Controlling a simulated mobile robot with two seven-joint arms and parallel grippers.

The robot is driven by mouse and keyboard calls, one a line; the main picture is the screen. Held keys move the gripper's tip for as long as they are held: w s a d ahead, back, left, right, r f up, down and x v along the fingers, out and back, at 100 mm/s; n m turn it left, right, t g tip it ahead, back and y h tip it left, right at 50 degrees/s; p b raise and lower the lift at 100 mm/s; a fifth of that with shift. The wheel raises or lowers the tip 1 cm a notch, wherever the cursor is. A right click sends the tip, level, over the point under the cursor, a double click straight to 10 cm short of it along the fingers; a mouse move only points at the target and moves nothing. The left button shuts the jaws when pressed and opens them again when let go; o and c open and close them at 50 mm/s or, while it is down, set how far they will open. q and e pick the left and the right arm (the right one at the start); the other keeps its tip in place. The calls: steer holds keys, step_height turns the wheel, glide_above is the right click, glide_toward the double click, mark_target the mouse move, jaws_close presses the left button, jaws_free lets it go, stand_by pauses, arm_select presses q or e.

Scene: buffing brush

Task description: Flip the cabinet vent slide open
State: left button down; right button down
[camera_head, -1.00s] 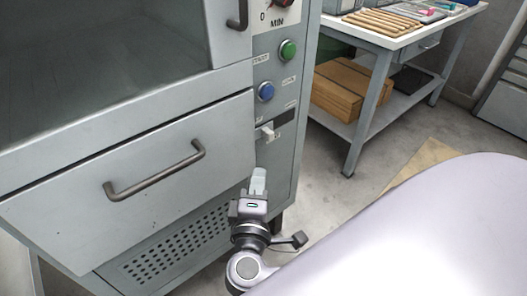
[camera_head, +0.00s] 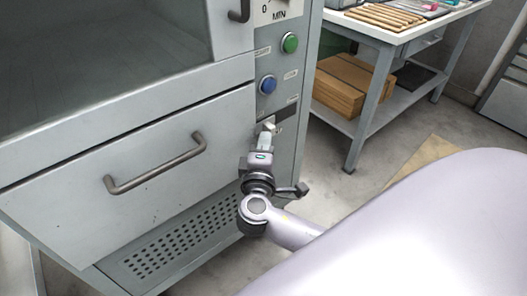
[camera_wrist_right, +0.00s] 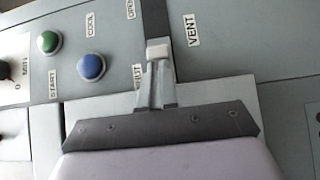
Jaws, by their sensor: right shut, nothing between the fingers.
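The vent slide is a small white knob (camera_wrist_right: 157,51) on a dark slot (camera_wrist_right: 154,18) in the cabinet's grey control panel. In the right wrist view a VENT label stands to the right of it, and OPEN and SHUT labels lie to its left. The knob sits towards the SHUT end. My right gripper (camera_head: 267,131) is shut and empty. Its fingertips are right at the knob in the wrist view; I cannot tell whether they touch. In the head view the fingers largely cover the knob. My left gripper is out of view.
A green button (camera_head: 290,43) and a blue button (camera_head: 267,85) sit above the slide. A drawer with a bar handle (camera_head: 155,165) is to the left. A workbench (camera_head: 405,37) with a cardboard box on its lower shelf (camera_head: 341,86) stands at the right.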

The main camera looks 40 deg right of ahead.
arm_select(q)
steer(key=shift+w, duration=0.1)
arm_select(e)
steer(key=shift+d, duration=0.1)
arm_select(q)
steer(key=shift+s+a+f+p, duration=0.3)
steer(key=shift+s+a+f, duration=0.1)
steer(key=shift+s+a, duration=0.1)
arm_select(e)
steer(key=d, duration=0.8)
steer(key=shift+w+d, duration=0.25)
steer(key=shift+w, duration=0.1)
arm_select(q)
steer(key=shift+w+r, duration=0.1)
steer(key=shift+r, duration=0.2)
arm_select(e)
steer(key=shift+s, duration=0.1)
